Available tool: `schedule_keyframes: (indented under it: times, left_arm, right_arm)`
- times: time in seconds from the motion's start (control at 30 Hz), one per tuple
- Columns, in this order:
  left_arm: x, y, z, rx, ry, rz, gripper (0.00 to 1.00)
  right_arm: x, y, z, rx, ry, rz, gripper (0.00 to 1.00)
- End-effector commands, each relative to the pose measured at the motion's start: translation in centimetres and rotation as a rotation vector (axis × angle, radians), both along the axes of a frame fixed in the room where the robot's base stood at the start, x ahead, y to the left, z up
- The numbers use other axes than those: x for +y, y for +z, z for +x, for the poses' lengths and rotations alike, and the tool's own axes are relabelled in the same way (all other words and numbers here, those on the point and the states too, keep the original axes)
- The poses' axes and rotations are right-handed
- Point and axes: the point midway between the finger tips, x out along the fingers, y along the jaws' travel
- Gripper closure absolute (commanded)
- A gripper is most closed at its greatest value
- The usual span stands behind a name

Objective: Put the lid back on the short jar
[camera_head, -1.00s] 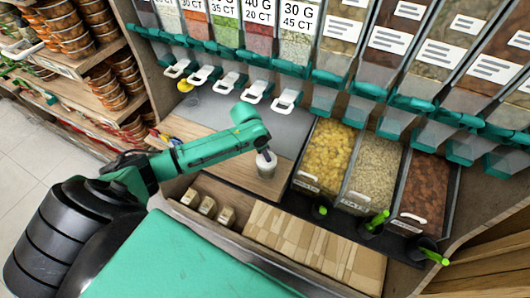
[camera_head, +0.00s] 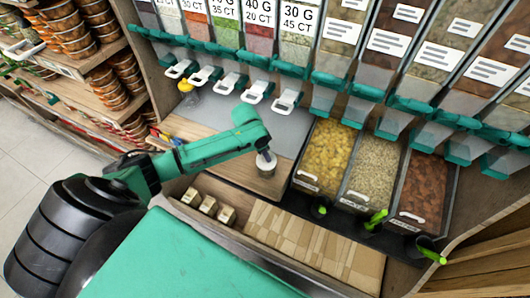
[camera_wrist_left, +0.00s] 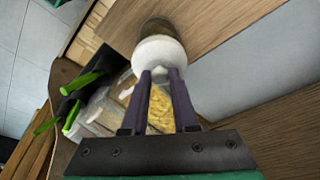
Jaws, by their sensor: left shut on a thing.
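The short jar (camera_head: 267,172) stands upright on the wooden counter below the dispensers. The round white lid (camera_wrist_left: 160,53) shows in the left wrist view, with the dark jar body (camera_wrist_left: 157,27) directly behind it. My left gripper (camera_wrist_left: 160,73) is shut on the small knob of the lid. In the head view my left gripper (camera_head: 264,150) points down over the jar, with the lid at the jar's mouth. I cannot tell whether the lid touches the rim all round. My right gripper is not in view.
Bulk bins with yellow pieces (camera_head: 326,158), grains and brown pieces stand to the right of the jar. Green-handled scoops (camera_head: 376,219) hang in front of them. Small wooden blocks (camera_head: 208,206) lie at the front left. The grey counter strip (camera_head: 230,112) behind the jar is mostly clear.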

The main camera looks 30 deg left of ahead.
Motion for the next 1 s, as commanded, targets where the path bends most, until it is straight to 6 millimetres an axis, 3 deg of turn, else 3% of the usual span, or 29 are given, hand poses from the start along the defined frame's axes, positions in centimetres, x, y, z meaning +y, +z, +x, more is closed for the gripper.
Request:
schedule_keyframes:
  times: [0.97,1.0]
  left_arm:
    - [-0.02,-0.07,-0.02,0.000,-0.001,-0.001,1.00]
    - [-0.02,-0.06,-0.02,0.000,-0.001,-0.001,0.65]
  right_arm:
    - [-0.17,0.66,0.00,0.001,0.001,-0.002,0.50]
    - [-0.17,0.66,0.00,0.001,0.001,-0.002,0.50]
